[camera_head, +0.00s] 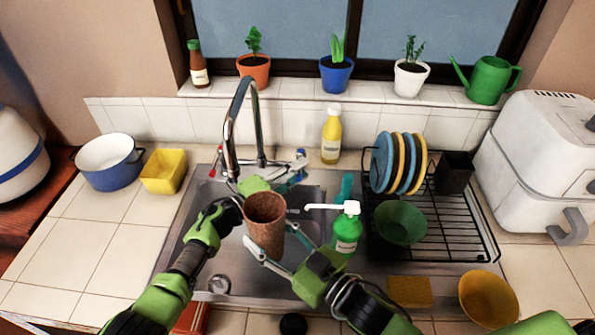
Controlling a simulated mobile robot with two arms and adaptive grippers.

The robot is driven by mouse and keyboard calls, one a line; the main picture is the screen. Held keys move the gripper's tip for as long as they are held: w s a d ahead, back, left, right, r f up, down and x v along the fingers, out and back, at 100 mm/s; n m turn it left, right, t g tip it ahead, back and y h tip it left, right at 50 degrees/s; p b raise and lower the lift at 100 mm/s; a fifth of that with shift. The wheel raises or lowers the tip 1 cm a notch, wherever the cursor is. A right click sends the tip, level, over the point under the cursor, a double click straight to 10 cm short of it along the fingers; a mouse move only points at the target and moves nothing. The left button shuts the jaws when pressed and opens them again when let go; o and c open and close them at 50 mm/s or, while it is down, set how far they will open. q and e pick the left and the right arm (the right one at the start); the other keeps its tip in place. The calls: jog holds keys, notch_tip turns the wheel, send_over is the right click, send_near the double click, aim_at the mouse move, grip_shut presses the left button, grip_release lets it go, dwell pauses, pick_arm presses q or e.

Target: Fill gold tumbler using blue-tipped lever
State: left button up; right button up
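The tumbler (265,226) is a speckled copper-brown cup, mouth up and slightly tilted, over the front of the sink basin. My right gripper (273,243) has its fingers on both sides of the lower tumbler and appears shut on it. My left gripper (248,190) is just behind and left of the tumbler, below the faucet; the tumbler and its own wrist partly hide its fingers, so I cannot tell its opening. The chrome faucet (230,125) arches above. The blue-tipped lever (300,154) is right of the faucet base; a red-tipped lever (213,171) is left.
A green soap bottle (347,230) with a white pump stands close to the right of the tumbler. A yellow bottle (331,137) stands behind the sink. A black rack (455,225) with plates and a green bowl (399,222) is at right. Left counter front is clear.

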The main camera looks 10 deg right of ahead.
pick_arm(q)
grip_shut()
jog(key=shift+s+d+n+t+y, duration=0.15)
jog(key=shift+d+n+t+y, duration=0.35)
jog(key=shift+n+t, duration=0.3)
jog(key=shift+o, duration=1.5)
grip_release()
jog(key=shift+a, duration=0.1)
